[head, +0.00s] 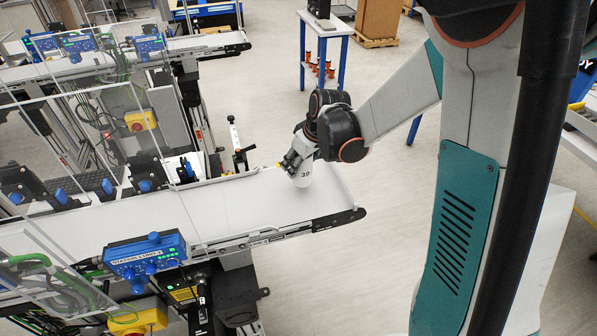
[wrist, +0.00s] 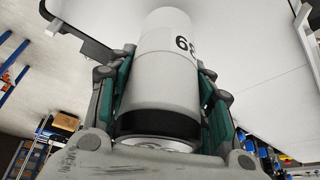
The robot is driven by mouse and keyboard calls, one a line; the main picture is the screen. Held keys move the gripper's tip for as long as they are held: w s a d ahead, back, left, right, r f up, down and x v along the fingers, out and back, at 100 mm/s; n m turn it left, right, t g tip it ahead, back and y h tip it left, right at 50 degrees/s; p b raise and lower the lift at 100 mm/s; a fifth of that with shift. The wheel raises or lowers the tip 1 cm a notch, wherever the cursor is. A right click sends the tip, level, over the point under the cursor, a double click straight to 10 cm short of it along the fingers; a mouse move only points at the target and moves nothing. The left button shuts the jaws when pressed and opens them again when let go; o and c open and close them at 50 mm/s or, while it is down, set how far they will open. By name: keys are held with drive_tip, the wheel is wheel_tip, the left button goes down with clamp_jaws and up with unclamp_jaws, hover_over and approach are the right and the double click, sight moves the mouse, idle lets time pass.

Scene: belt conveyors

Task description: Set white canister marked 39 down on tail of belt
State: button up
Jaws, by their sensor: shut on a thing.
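The white canister marked 39 (head: 303,174) is in my gripper (head: 296,160), at the right end of the near belt (head: 230,203) in the head view. In the wrist view the canister (wrist: 167,75) fills the middle, with a black band near the gripper and part of its number showing. The fingers (wrist: 165,100) close on it from both sides. The canister looks close to upright, its lower end at or just above the white belt surface. I cannot tell whether it touches.
A blue station box (head: 145,257) sits on the belt's near side. A second belt (head: 120,62) runs behind. A blue-legged table (head: 325,50) with orange items stands at the back. The belt surface left of the canister is clear.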

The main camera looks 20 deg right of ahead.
sight(299, 171)
wheel_tip(299, 171, down, 4)
drive_tip(key=shift+r+b, duration=0.1)
drive_tip(key=shift+b, duration=0.2)
drive_tip(key=shift+r, duration=0.1)
drive_tip(key=o, duration=0.8)
drive_tip(key=shift+f, duration=0.2)
drive_tip(key=o, duration=0.4)
drive_tip(key=shift+r, duration=0.1)
drive_tip(key=shift+r, duration=0.1)
